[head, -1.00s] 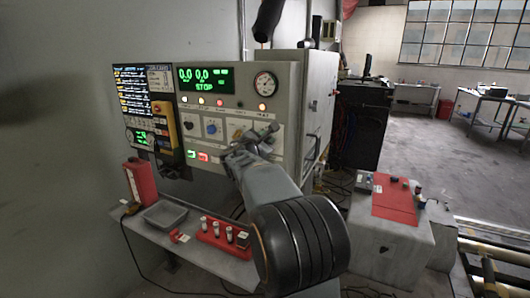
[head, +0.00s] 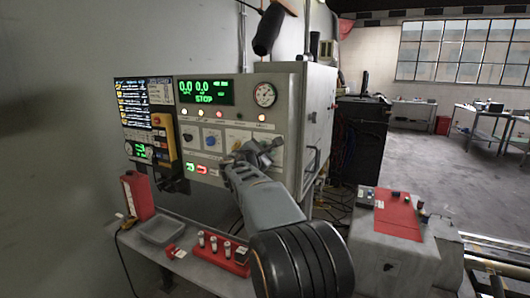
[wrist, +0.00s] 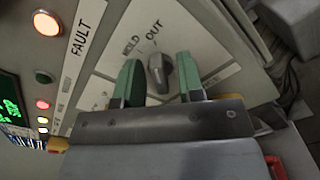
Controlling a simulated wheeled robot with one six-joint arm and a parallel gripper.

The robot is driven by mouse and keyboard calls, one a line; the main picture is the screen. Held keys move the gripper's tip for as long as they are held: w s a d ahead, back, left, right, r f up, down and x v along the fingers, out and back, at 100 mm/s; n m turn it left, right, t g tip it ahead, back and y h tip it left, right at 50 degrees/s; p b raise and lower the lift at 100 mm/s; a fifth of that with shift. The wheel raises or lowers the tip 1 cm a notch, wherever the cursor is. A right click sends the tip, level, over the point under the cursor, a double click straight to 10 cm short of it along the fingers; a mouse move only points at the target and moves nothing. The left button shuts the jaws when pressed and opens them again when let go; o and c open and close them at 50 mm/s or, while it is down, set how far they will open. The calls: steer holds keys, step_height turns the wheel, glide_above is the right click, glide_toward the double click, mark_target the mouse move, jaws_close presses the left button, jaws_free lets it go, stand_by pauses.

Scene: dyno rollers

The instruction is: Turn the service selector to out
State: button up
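The service selector is a grey knob (wrist: 160,73) on a pale plate, in the wrist view. The word OUT is printed just above it, with another label, seemingly HOLD, to the upper left. The knob's grip lies roughly up and down in the picture; I cannot tell which label it points to. My gripper (wrist: 160,86) is open, with one green-padded finger on each side of the knob and gaps showing between. In the head view my gripper (head: 258,152) is at the panel's lower right and hides the selector.
Below is a shelf (head: 190,268) with a tray and red holder. A black handle hangs above (head: 268,30).

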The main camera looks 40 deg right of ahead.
steer(key=b+v, duration=0.1)
steer(key=v, duration=1.3)
steer(key=shift+d+b, duration=0.1)
steer(key=shift+b, duration=0.2)
steer(key=s+a+f+m+g+y+p, duration=0.2)
steer(key=s+a+f+m+y, duration=0.15)
steer(key=f, duration=0.45)
steer(key=s+a+f+m+g+y+p, duration=0.1)
steer(key=s+a+f+m+g+y, duration=0.1)
steer(key=s+f+m+y, duration=0.45)
steer(key=s+a+m+y+p, duration=0.1)
steer(key=s+a+y+p, duration=0.1)
steer(key=a, duration=0.1)
steer(key=s+a+f+m+y+p, duration=0.1)
steer(key=s+a+m+y+p, duration=0.1)
steer(key=s+a+p, duration=0.1)
steer(key=s+a+m+y+p, duration=0.1)
steer(key=s+a+m+p, duration=0.1)
steer(key=s+a+p, duration=0.1)
steer(key=shift+s+a+f+g+y, duration=0.2)
steer(key=shift+a+g+y, duration=0.2)
steer(key=shift+a, duration=0.15)
